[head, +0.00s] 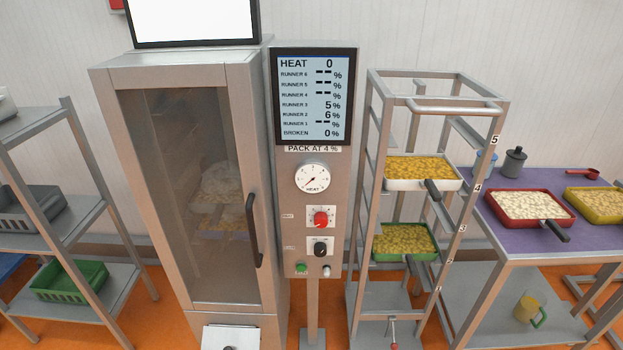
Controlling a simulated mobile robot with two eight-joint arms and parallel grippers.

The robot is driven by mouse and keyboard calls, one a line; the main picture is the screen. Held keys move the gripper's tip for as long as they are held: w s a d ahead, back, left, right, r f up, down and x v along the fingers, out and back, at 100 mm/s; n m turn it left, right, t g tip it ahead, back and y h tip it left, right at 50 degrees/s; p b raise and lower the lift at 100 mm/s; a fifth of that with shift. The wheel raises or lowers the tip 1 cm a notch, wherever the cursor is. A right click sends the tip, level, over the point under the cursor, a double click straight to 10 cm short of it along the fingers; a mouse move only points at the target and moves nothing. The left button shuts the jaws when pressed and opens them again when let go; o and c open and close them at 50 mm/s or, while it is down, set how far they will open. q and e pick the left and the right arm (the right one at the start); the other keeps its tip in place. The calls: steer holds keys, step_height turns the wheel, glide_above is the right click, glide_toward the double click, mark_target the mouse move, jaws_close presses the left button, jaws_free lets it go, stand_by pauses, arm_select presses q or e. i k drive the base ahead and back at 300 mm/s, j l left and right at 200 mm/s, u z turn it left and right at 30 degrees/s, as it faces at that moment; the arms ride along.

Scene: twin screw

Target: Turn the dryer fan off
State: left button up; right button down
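The dryer (178,190) is a tall steel cabinet with a glass door and a black handle (254,230). Trays show dimly inside. Its control panel (345,200) stands to the right of the door. The panel carries a round heat gauge (312,178), a red knob (320,219), a black knob (320,249), a green button (301,267) and a small grey knob (326,270). The small labels beside the knobs are too blurred to read, so I cannot tell which is the fan control or its setting. Neither of my grippers is in view.
The screen (315,95) above reads heat 0, runner 3 at 5%, runner 2 at 6%. A rack (455,108) with two filled trays stands close on the right, a purple-topped table (590,236) beyond it. Shelves (85,215) stand left. The panel front looks unobstructed.

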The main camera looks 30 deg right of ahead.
mark_target(321, 248)
steer(key=z, duration=1.25)
steer(key=i+j+u, duration=0.55)
steer(key=j, duration=0.15)
steer(key=k, duration=0.1)
